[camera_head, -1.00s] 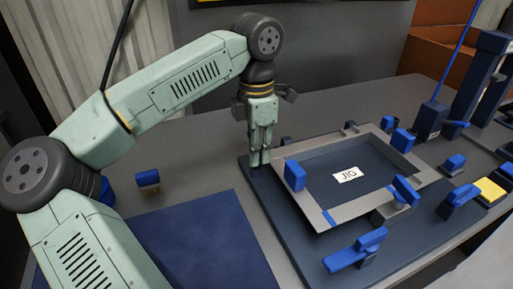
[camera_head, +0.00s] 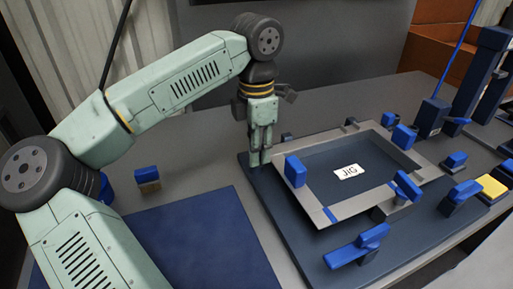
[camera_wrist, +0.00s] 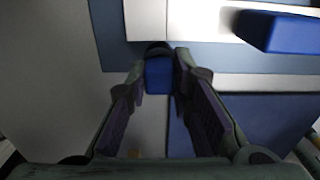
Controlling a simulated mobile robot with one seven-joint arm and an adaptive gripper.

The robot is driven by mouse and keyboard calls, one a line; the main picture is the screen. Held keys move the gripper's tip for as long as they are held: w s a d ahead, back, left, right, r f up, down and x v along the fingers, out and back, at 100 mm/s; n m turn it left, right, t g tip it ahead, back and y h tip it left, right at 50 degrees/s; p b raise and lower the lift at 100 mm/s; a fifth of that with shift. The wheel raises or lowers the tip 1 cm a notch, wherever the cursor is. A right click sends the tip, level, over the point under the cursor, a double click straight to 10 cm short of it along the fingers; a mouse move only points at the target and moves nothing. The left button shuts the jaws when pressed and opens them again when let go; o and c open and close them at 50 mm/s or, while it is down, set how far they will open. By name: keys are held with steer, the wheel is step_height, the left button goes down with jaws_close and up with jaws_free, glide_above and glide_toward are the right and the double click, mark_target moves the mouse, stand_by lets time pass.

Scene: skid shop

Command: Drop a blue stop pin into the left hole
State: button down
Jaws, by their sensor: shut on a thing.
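My gripper (camera_head: 261,161) points down at the left back corner of the dark blue jig plate (camera_head: 290,238), beside the grey frame (camera_head: 317,210). In the wrist view my gripper (camera_wrist: 159,80) is shut on a blue piece (camera_wrist: 158,75), which looks like the head of the blue stop pin. Its lower part is hidden. A dark rounded shape (camera_wrist: 159,48) shows just beyond it; I cannot tell whether it is part of the pin or a hole. The left hole is not clearly visible, and I cannot tell whether the pin is in it.
Blue clamps stand around the frame; one (camera_head: 295,171) is close to the right of my gripper. A white JIG label (camera_head: 346,171) lies inside the frame. A blue-topped block (camera_head: 147,178) and a blue mat (camera_head: 200,245) are to the left. Dark posts (camera_head: 480,75) stand at the right.

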steer(key=c, duration=1.3)
jaws_free()
steer(key=shift+c, duration=0.2)
steer(key=o, duration=0.4)
steer(key=shift+r, duration=0.1)
steer(key=shift+r+p, duration=2.55)
steer(key=shift+r, duration=0.95)
steer(key=shift+f, duration=0.1)
